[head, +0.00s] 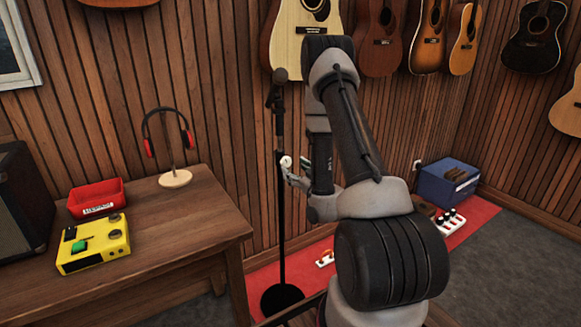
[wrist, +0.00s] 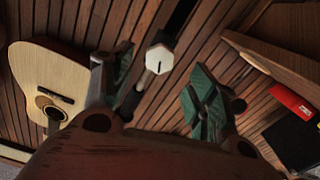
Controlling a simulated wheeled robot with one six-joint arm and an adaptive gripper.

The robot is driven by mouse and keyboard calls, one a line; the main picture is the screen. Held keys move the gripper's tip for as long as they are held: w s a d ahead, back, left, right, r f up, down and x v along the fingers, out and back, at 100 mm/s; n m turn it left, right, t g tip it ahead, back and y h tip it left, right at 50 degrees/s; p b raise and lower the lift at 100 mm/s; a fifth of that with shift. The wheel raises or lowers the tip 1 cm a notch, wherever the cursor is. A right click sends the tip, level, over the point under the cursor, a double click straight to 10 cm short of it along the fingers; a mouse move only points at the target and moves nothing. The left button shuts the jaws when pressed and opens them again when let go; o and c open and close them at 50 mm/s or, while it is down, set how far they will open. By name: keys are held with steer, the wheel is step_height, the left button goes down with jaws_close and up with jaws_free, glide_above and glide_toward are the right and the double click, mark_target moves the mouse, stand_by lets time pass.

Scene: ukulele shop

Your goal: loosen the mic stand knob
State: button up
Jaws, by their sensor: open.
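The mic stand (head: 281,222) is a thin black pole on a round black base, upright against the wood wall with a microphone (head: 279,76) on top. Its white knob (head: 286,160) sits partway up the pole. In the wrist view the knob (wrist: 159,58) shows as a pale faceted head with a pointer-like bar. My gripper (head: 298,173) is beside the knob, partly hidden by my arm. In the wrist view my gripper (wrist: 155,82) is open, with a green-padded finger on each side of the knob. No finger visibly touches the knob.
A wooden table (head: 190,220) at the left holds a red bin (head: 97,198), a yellow box (head: 93,243) and headphones on a stand (head: 174,179). Guitars (head: 300,25) hang on the wall. A blue crate (head: 447,184) stands on a red mat (head: 480,212) at right.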

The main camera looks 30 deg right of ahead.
mark_target(287, 163)
steer(key=shift+s, duration=0.45)
steer(key=w+m, duration=0.2)
steer(key=w, duration=0.1)
steer(key=w+m, duration=0.2)
steer(key=w, duration=0.2)
steer(key=shift+w+a+m, duration=0.1)
steer(key=shift+w+m, duration=0.1)
steer(key=shift+m, duration=0.1)
steer(key=shift+c, duration=0.3)
steer(key=c, duration=1)
